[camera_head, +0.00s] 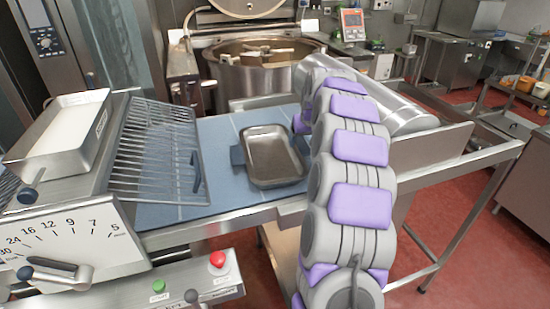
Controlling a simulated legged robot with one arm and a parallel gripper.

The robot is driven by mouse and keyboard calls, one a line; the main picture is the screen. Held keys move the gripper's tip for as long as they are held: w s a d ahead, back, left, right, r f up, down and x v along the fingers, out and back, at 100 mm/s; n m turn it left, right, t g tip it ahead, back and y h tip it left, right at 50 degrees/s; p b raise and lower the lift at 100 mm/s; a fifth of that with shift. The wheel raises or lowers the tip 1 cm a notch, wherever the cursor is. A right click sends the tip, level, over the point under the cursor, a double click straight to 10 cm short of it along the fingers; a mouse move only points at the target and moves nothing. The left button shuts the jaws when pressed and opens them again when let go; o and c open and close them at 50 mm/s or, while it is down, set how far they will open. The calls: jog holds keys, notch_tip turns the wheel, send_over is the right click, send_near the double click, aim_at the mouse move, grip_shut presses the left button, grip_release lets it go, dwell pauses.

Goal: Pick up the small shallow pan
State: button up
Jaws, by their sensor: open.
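The small shallow pan (272,157) is a rectangular metal pan with rounded corners and dark side handles. It lies flat on the blue surface in the middle of the view and looks empty. My thick grey arm with purple pads rises just to its right and covers the area beside its right edge. The fingers of my gripper do not show; the far end of the arm is hidden behind its own links.
A wire rack (155,155) slopes down left of the pan. A metal slicer-like machine with a dial (70,235) stands at the left front, with a red button (217,259). A large kettle (262,70) stands behind. Blue surface (215,135) is bare between rack and pan.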

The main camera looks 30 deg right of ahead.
aim_at(300, 148)
jog(key=a+f, duration=0.2)
jog(key=f, duration=0.1)
jog(key=shift+s+f+g+y, duration=0.1)
jog(key=shift+g+y, duration=0.2)
jog(key=shift+s+f, duration=0.15)
jog(key=shift+f, duration=0.2)
jog(key=c, duration=0.7)
jog(key=shift+w+f, duration=0.2)
jog(key=shift+c, duration=0.8)
jog(key=shift+w+d+r, duration=0.15)
jog(key=shift+w+r, duration=0.05)
jog(key=shift+r, duration=0.35)
grip_shut()
jog(key=shift+r, duration=0.1)
jog(key=shift+d+r, duration=0.1)
